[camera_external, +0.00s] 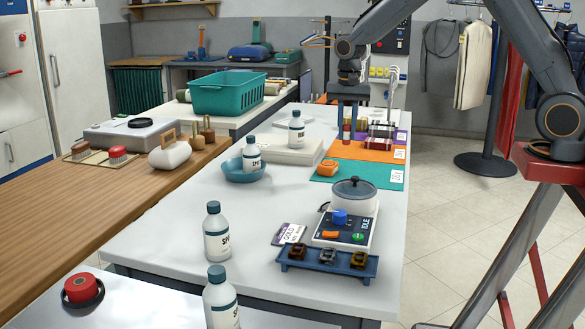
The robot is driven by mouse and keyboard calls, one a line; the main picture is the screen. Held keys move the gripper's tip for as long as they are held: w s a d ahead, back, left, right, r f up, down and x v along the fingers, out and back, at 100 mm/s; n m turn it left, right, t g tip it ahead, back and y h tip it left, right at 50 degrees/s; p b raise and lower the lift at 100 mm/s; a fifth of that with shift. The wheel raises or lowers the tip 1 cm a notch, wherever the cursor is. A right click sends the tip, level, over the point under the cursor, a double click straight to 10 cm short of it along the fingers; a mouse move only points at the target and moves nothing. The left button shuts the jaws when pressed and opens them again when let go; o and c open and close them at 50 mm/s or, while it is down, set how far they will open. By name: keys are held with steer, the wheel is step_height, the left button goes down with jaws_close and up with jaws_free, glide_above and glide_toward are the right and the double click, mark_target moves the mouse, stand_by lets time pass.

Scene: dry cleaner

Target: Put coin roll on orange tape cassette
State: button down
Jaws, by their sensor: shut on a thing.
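My gripper (348,119) points straight down over the orange mat at the back of the white table. It is shut on a small upright red and pale roll (347,133), which looks like the coin roll; the fingers partly hide it. I cannot tell whether its lower end touches the mat. The orange tape cassette (328,168) lies on the teal mat, nearer the camera and a little left of the gripper. Nothing is seen on top of it.
The teal mat (368,173) is mostly clear. A lidded pot device (353,195), a blue bowl with a bottle (245,173) and a pale flat box (290,150) stand nearby.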

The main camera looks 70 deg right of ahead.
steer(key=w+d+r, duration=0.1)
steer(key=w+d, duration=0.3)
steer(key=w, duration=0.2)
steer(key=p, duration=0.3)
glide_above(328, 163)
steer(key=shift+a+f, duration=0.15)
steer(key=shift+f, duration=4.55)
steer(key=shift+f, duration=0.1)
steer(key=c, duration=1.6)
jaws_free()
steer(key=shift+f, duration=0.1)
steer(key=shift+o, duration=0.2)
